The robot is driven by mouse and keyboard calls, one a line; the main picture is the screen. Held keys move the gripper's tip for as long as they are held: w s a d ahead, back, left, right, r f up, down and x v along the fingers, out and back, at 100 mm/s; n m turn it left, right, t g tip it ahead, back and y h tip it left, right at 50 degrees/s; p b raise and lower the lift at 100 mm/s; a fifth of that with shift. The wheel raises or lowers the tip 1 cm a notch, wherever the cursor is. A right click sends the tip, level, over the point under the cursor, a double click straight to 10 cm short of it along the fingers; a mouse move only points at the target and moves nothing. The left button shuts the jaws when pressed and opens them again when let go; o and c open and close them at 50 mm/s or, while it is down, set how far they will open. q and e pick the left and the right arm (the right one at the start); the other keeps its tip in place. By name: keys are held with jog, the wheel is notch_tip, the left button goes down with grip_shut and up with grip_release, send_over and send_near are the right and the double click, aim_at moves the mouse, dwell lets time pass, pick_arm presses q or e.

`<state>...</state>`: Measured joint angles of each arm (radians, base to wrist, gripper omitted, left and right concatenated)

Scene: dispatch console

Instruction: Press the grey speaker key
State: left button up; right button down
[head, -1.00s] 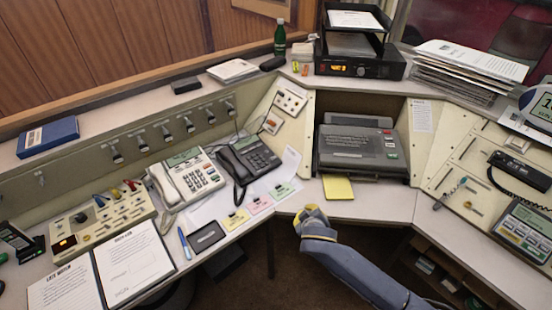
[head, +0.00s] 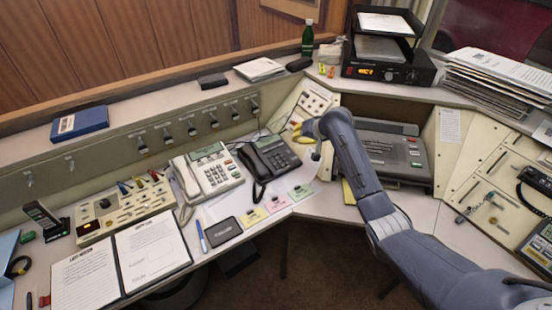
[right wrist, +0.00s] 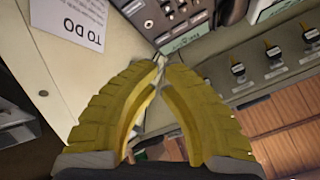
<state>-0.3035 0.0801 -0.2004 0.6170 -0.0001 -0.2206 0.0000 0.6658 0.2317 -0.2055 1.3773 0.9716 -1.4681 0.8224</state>
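A white desk phone (head: 207,176) with a keypad and a dark desk phone (head: 268,158) stand side by side on the desk in the head view. I cannot make out which of the small keys is the grey speaker key. My right gripper (head: 298,133) has yellow fingers and is over the desk, just right of the dark phone and in front of the angled panel. In the right wrist view the fingertips (right wrist: 162,60) meet with nothing visible held between them, pointing towards a panel with small round buttons (right wrist: 170,12). My left gripper is not in view.
A printer-like machine (head: 388,152) stands behind my right arm. Coloured notes (head: 277,204) and a black pad (head: 222,230) lie before the phones. A "TO DO" sheet (right wrist: 72,18) shows in the right wrist view.

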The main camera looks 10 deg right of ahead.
aim_at(294, 159)
jog(key=shift+w+a+r, duration=0.4)
jog(key=shift+w+a, duration=0.05)
jog(key=shift+w, duration=0.1)
jog(key=shift+f, duration=0.15)
jog(key=shift+w+a+f, duration=0.1)
jog(key=shift+w+f, duration=0.1)
jog(key=shift+f, duration=1.2)
jog(key=shift+w+a+f, duration=0.1)
jog(key=shift+w+f, duration=0.1)
jog(key=shift+f, duration=1.2)
jog(key=shift+w+a+f, duration=0.1)
jog(key=shift+w+f, duration=0.1)
jog(key=shift+f, duration=1.2)
jog(key=c, duration=2.1)
grip_release()
grip_shut()
jog(key=shift+f, duration=0.2)
